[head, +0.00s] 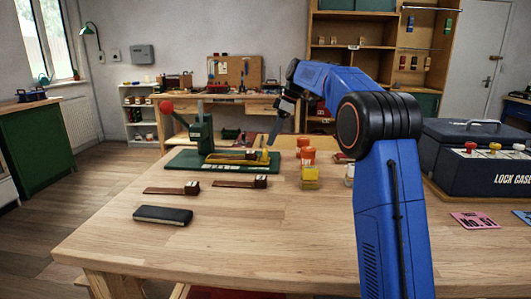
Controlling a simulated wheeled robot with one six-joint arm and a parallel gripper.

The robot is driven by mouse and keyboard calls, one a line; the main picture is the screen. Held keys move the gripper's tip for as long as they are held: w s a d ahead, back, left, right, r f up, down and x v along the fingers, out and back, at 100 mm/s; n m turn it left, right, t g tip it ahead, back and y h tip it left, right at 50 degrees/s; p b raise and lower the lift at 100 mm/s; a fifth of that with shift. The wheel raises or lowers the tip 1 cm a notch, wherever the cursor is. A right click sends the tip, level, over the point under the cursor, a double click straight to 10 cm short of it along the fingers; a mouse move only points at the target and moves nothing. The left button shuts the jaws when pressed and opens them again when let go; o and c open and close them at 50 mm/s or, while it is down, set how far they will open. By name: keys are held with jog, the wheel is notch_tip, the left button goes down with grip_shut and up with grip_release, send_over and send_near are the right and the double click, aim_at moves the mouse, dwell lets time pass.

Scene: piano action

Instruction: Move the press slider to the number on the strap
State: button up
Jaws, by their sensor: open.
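The press (202,133) is a green stand with a red-knobbed lever, on a dark green base (190,165) on the wooden bench. A yellow upright piece (265,156) stands at the base's right end; it may be the slider, but I cannot tell. A yellow frame with a brown strip (232,157) lies on the base. Two brown straps with blocks at their right ends, one left (172,190) and one right (241,182), lie in front. Any numbers on the straps are too small to read.
A black case (162,215) lies in front of the straps. A dark lock case (478,155) and a pink card (475,220) are at the right. The bench's front middle is clear.

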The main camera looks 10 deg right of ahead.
jog(key=x, duration=0.7)
jog(key=shift+a+f, duration=0.15)
jog(key=shift+f, duration=0.2)
jog(key=shift+c, duration=0.7)
grip_shut()
jog(key=w+a, duration=0.1)
jog(key=a, duration=0.2)
jog(key=w+a, duration=0.1)
jog(key=a, duration=0.3)
jog(key=w+a, duration=0.1)
jog(key=a, duration=0.2)
jog(key=shift+w+a, duration=0.2)
jog(key=shift+w, duration=0.05)
jog(key=shift+o, duration=0.7)
grip_release()
notch_tip(320, 180, up, 16)
send_over(266, 150)
jog(key=w+a, duration=0.2)
jog(key=a, duration=0.2)
jog(key=shift+s+a, duration=0.1)
jog(key=shift+a, duration=0.05)
jog(key=shift+s, duration=0.1)
